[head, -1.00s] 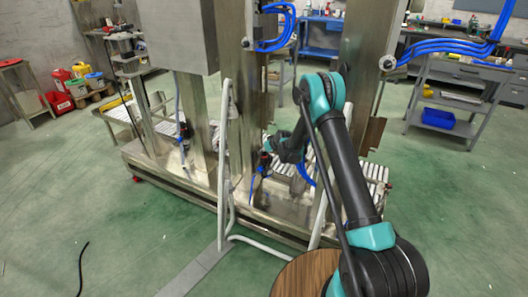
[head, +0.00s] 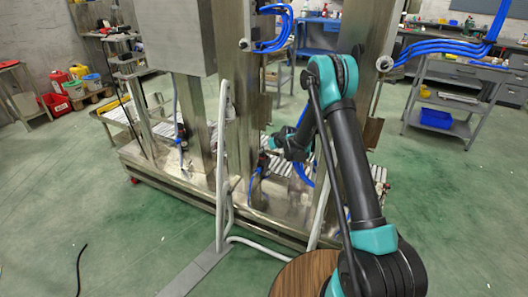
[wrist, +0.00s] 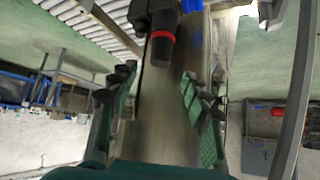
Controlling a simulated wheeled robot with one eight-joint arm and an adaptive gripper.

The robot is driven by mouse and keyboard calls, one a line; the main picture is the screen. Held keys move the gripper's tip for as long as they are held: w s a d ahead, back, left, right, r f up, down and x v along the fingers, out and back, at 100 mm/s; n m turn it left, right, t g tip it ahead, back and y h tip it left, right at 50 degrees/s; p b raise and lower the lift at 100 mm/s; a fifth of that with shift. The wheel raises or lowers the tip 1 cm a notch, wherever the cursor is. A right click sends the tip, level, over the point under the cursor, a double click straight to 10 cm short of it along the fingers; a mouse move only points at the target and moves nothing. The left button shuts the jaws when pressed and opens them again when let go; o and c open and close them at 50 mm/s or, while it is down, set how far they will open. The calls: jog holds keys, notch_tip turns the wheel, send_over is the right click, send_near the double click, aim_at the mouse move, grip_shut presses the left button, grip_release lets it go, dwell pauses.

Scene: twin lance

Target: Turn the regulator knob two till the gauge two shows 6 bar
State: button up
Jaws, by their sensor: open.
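A black regulator with a red ring (wrist: 162,36) shows at the top of the wrist view, against a metal post; its knob end points toward my gripper. In the head view a small dark regulator (head: 262,161) sits low on the middle post, beside my gripper (head: 271,144). My gripper (wrist: 160,98) is open, its two teal padded fingers apart on either side of the knob's line. The knob looks beyond the fingertips, not clasped. Another regulator (head: 182,132) is on the left post. No gauge face is readable, and I cannot tell the regulators' numbers.
A white bent tube frame (head: 222,170) stands in front of the metal machine, left of my arm. Blue hoses (head: 302,172) hang near my wrist. A grey upright bar (wrist: 300,90) runs along the wrist view's right side.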

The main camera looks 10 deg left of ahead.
jog(key=shift+v, duration=2.35)
jog(key=s+d+r+m+g+h, duration=0.1)
jog(key=s+d+r+m, duration=0.1)
jog(key=s+d+r, duration=0.7)
jog(key=s+d+r+m+h, duration=0.15)
jog(key=s+d+r, duration=0.25)
jog(key=s+d, duration=0.5)
jog(key=s+d+m+h, duration=0.1)
jog(key=s+d, duration=0.2)
jog(key=s, duration=0.6)
jog(key=s+d+f+m+g+h, duration=0.1)
jog(key=s+d, duration=0.2)
jog(key=s, duration=0.5)
jog(key=s+d+m+h, duration=0.1)
jog(key=s+d, duration=0.2)
jog(key=s, duration=0.6)
jog(key=shift+s+d+f+m+g, duration=0.3)
jog(key=shift+d+f+m+g, duration=0.05)
jog(key=shift+d+g, duration=0.05)
jog(key=shift+c, duration=0.5)
